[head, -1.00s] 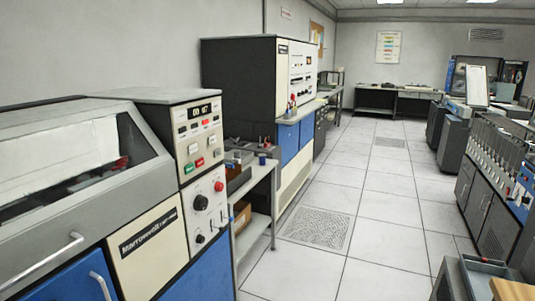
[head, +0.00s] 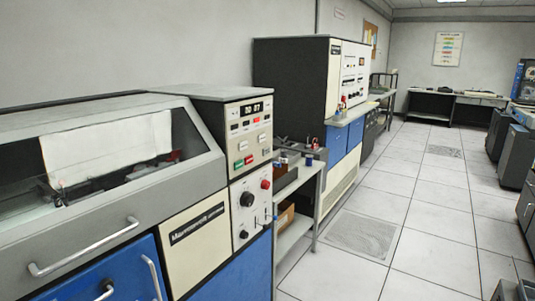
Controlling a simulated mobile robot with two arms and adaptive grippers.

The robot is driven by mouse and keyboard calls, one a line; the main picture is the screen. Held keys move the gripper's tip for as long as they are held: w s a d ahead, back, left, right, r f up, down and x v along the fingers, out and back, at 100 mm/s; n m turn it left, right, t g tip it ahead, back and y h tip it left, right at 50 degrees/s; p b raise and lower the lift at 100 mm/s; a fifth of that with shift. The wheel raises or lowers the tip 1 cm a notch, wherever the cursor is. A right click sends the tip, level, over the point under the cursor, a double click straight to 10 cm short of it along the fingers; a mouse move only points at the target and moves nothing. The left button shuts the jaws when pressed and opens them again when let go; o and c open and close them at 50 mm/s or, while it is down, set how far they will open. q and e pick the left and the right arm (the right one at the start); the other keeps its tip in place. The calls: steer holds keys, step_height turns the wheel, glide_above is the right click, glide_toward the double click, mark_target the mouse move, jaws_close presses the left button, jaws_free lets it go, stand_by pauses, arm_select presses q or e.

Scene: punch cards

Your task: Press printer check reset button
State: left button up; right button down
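The large machine at left, likely the printer (head: 115,235), has a clear sloped cover with white paper (head: 108,150) under it. Its upright control panel (head: 237,135) faces the aisle. Below are a black knob (head: 247,199) and a round red button (head: 265,184). The labels are too small to read, so I cannot tell which is check reset. Neither gripper is in view.
A low table (head: 296,232) with small items stands right of the printer. Beyond it is a tall black, cream and blue cabinet (head: 290,90). The tiled aisle (head: 420,215) is clear. Grey machines (head: 513,150) stand along the right edge.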

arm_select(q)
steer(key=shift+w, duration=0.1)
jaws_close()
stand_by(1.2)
